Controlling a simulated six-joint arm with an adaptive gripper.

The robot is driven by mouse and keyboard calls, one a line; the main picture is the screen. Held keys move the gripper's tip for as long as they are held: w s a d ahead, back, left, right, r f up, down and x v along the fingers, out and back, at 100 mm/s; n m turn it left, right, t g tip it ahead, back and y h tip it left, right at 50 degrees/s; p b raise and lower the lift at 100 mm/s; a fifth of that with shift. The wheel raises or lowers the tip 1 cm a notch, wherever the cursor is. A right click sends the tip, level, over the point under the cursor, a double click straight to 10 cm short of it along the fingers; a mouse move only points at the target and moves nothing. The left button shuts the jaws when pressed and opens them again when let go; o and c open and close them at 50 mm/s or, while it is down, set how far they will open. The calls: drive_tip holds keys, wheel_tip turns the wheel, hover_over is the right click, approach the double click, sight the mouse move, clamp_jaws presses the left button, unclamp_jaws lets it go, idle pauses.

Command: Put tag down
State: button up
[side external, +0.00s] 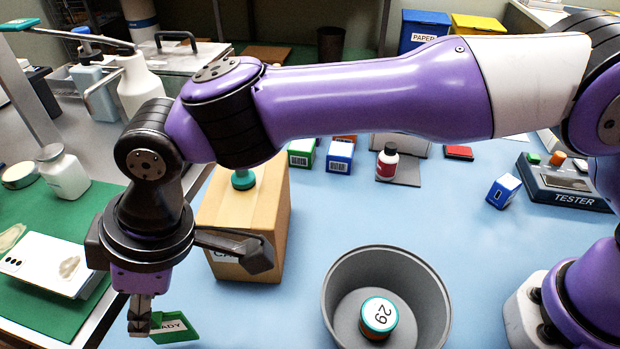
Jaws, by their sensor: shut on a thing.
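My gripper (139,318) is at the lower left of the side external view, pointing down and shut on a green tag (181,325). The tag has a white label that reads in part "ADY"; its left part is hidden by the fingers. The gripper is near the left edge of the blue work surface. I cannot tell whether the tag touches the surface. A white phone (48,264) with several dark camera spots and a beige smudge lies on the green mat (77,193) to the left of the gripper.
A wooden block (272,205) stands behind the gripper. A grey bin (338,277) holding a round container marked 29 (379,315) is to the right. Small boxes (340,155), a red bottle (387,162) and a tester (563,184) stand farther back.

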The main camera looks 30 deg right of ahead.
drive_tip(key=shift+f, duration=0.6)
drive_tip(key=shift+f, duration=0.1)
drive_tip(key=o, duration=0.9)
drive_tip(key=shift+f, duration=0.1)
drive_tip(key=shift+c, duration=0.2)
